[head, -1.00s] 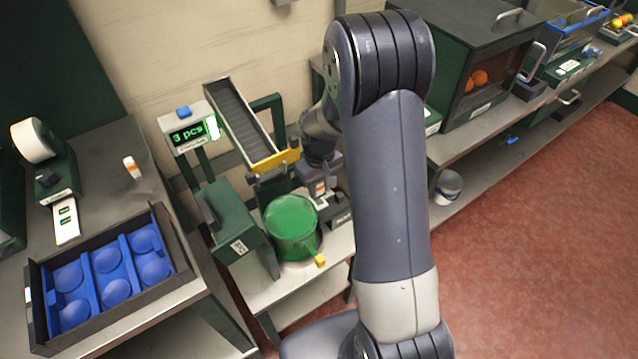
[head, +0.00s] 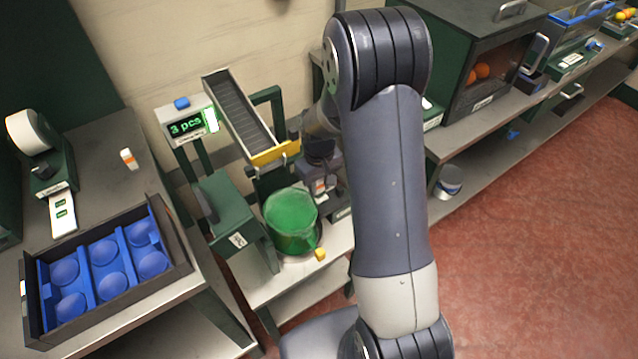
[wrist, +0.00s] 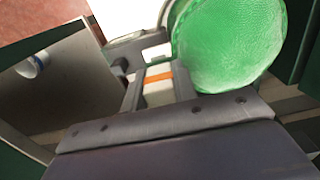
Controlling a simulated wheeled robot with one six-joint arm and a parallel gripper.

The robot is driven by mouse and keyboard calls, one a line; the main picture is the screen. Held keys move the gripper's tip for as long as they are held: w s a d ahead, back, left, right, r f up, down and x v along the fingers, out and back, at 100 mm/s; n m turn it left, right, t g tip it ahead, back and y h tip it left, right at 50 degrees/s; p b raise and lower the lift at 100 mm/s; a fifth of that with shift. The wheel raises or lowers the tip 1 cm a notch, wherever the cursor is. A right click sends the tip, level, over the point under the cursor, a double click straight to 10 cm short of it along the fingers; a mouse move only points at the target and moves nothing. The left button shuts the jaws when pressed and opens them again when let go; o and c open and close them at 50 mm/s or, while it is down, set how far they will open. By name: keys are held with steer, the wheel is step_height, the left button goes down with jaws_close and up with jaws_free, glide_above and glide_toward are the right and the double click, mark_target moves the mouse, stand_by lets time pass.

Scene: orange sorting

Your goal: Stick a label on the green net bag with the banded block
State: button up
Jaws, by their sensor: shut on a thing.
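In the wrist view the bag (wrist: 232,42) fills the upper right. My gripper (head: 320,178) is just right of the bag, partly hidden behind my arm. It is shut on a white block with an orange band (wrist: 158,84), which shows between the fingers in the wrist view, beside the bag. I cannot tell whether block and bag touch. Another white-and-orange block (head: 129,159) stands on the left table.
A label dispenser (head: 42,150) with a white roll and a blue-cupped tray (head: 176,262) are on the left table. A counter display (head: 187,125) reads 3 pcs beside the chute (head: 240,112) with its yellow gate. A dark cabinet (head: 455,60) stands right; red floor is clear.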

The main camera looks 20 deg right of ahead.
steer(key=shift+f+b, duration=0.55)
steer(key=shift+f, duration=0.05)
stand_by(1.4)
steer(key=shift+r, duration=0.1)
steer(key=shift+r+p, duration=2.4)
steer(key=shift+r, duration=1.15)
steer(key=shift+f, duration=0.15)
